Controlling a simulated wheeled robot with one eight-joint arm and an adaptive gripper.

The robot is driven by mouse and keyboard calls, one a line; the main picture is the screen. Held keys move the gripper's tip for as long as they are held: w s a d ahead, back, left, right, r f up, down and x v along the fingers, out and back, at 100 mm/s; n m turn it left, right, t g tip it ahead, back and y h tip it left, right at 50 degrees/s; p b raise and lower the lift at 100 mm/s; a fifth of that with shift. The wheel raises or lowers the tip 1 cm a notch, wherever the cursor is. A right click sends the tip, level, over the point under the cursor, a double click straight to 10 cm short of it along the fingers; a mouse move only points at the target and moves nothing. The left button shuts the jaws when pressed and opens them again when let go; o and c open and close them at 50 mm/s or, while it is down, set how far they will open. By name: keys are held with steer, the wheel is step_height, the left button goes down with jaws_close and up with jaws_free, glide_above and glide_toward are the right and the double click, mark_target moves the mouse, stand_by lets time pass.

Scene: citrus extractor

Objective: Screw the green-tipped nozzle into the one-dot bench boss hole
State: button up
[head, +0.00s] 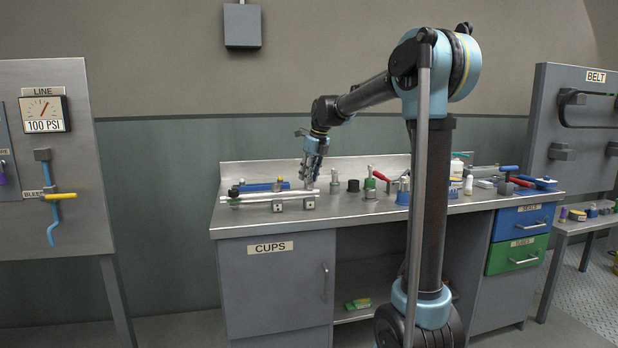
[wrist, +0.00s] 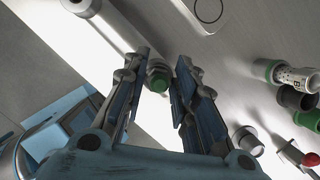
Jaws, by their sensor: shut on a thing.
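My gripper (head: 309,180) hangs fingers-down over the left part of the bench. The wrist view shows its two fingers (wrist: 163,82) on either side of a small green hex-shaped tip (wrist: 157,79), which I take as the green-tipped nozzle; the fingers are shut on it. The tip lines up with the end of a grey tube (wrist: 115,25); I cannot tell whether they are joined. Two grey blocks, left (head: 278,207) and right (head: 309,204), stand at the bench's front edge, each with a dark mark. Their dots are too small to count, so I cannot pick out the one-dot boss.
A long pale rod (head: 262,196) lies along the bench (head: 345,208) behind the blocks. A blue tool (head: 262,187) lies behind it. Green-and-grey fittings (wrist: 290,76) and a red-knobbed lever (wrist: 312,159) stand to the right. A pale plate with a ring (wrist: 205,10) shows above.

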steer(key=shift+m, duration=0.9)
steer(key=shift+m+t+h, duration=0.3)
steer(key=shift+m+h, duration=0.1)
steer(key=shift+m, duration=0.4)
steer(key=o, duration=0.6)
steer(key=shift+d, duration=0.1)
steer(key=shift+n, duration=0.8)
